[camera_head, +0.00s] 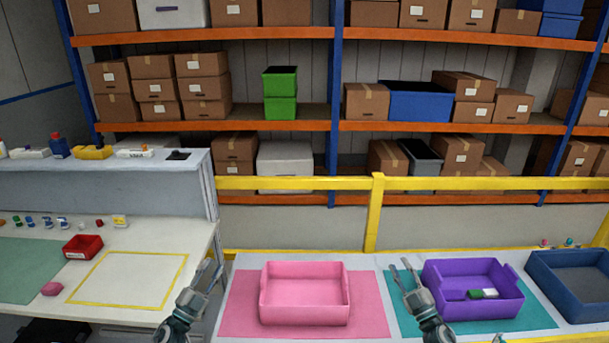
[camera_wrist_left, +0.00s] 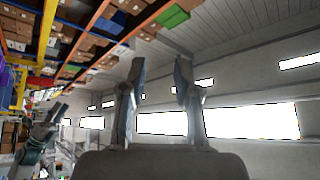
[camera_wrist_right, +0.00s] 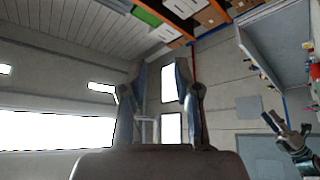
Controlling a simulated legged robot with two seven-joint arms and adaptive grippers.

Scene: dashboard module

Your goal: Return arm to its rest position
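My left gripper (camera_head: 207,273) is raised near the right end of the white workbench, left of the pink bin. Its two fingers stand apart with nothing between them in the left wrist view (camera_wrist_left: 158,85). My right gripper (camera_head: 405,275) is raised between the pink bin and the purple bin, in front of the purple bin's left side. Its fingers are also apart and empty in the right wrist view (camera_wrist_right: 158,85). Both grippers point upward and hold nothing.
A pink bin (camera_head: 304,312) stands on a pink mat. A purple bin (camera_head: 480,307) on a teal mat holds a green and a white item. A blue bin (camera_head: 570,290) is at the right. A red tray (camera_head: 83,247) and a pink item (camera_head: 51,289) are on the workbench (camera_head: 205,235). Shelves stand behind.

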